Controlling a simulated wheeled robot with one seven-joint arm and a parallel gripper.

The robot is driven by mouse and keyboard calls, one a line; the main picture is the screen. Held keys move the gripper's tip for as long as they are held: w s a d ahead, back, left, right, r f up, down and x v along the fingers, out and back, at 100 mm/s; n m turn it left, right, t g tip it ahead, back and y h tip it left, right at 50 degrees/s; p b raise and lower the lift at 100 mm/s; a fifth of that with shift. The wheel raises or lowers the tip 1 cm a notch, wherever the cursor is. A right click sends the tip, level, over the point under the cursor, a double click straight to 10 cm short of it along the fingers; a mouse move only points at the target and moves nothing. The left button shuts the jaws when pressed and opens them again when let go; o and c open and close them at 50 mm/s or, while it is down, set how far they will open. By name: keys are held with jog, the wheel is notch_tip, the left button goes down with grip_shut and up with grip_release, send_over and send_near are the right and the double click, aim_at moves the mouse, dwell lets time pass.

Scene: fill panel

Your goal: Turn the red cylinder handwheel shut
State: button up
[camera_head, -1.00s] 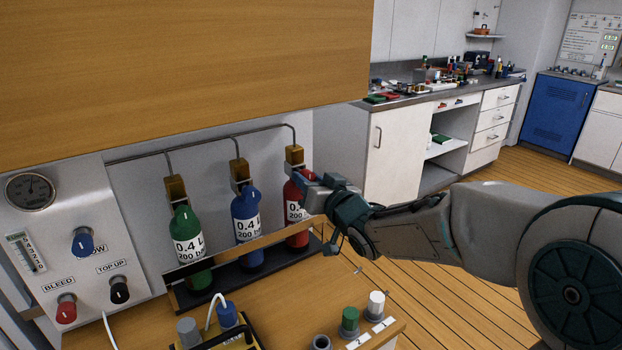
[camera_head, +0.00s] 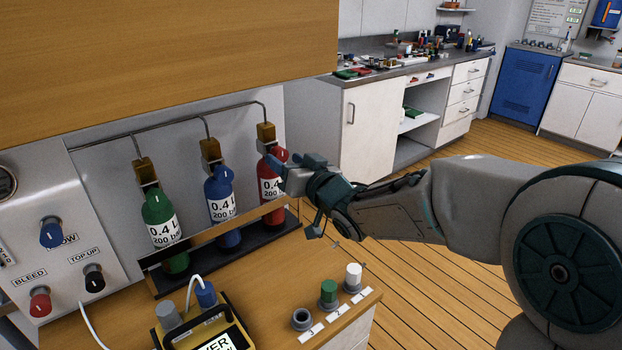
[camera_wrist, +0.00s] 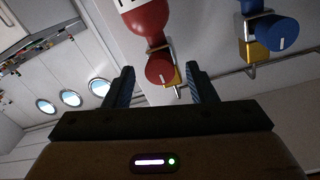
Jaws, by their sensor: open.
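The red cylinder (camera_head: 270,188) stands at the right end of the rack, labelled 0.4 L, 200 bar. Its red handwheel (camera_wrist: 160,69) has a white mark and shows between my fingertips in the wrist view. In the wrist view my gripper (camera_wrist: 160,82) is open, with one dark ribbed finger on each side of the handwheel. A gap shows on both sides, so the fingers look apart from it.
Blue (camera_head: 222,205) and green (camera_head: 161,222) cylinders stand left of the red one behind a wooden rail (camera_head: 190,250). A gauge panel with knobs (camera_head: 50,235) is at far left. Capped fittings (camera_head: 328,290) and a yellow device (camera_head: 215,325) are on the bench. Open floor lies right.

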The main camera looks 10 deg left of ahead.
jog(key=v, duration=1.1)
jog(key=shift+p, duration=0.35)
jog(key=shift+d, duration=0.15)
